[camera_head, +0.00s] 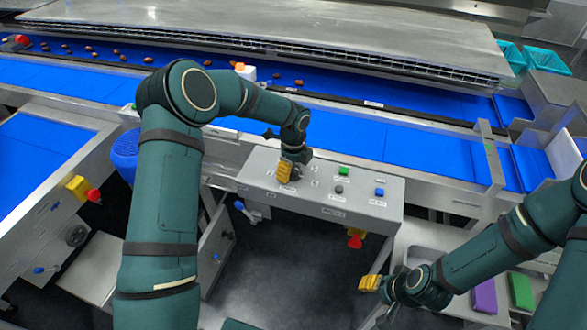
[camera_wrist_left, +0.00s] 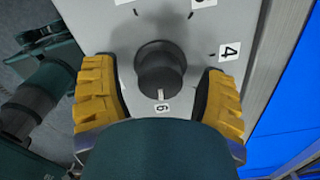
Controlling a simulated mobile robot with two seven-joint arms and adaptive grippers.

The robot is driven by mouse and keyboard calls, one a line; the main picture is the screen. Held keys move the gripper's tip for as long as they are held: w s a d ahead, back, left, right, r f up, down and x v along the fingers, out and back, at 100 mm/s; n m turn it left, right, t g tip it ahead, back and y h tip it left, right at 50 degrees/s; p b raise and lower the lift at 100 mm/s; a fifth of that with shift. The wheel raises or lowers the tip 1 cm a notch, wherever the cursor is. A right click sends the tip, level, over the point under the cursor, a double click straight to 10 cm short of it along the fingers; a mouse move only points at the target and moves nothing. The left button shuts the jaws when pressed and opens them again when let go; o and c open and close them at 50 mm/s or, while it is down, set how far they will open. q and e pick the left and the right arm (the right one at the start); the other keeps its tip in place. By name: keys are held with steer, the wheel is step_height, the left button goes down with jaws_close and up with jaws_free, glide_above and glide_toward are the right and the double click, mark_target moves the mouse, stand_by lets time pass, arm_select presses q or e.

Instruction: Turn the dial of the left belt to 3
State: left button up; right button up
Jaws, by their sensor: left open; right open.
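A dark grey round dial (camera_wrist_left: 160,65) shows in the left wrist view on a light grey control panel (camera_head: 315,203). Its white pointer mark faces the small label (camera_wrist_left: 161,107) below it, which looks like a 6 or 9. A label 4 (camera_wrist_left: 229,50) sits to the dial's right; other labels at the top are cut off. My left gripper (camera_wrist_left: 157,72) is open, with one yellow finger on each side of the dial and visible gaps. In the head view the left gripper (camera_head: 290,170) covers the dial. My right gripper (camera_head: 371,284) is open and empty, below the panel.
The panel also has a green button (camera_head: 344,171), a blue button (camera_head: 379,192) and a black knob (camera_head: 339,189). A red emergency stop (camera_head: 355,241) hangs at its front. Behind runs a blue belt (camera_head: 390,142); dates lie on the belt further back.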

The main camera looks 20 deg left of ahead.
arm_select(q)
steer(key=c, duration=1.2)
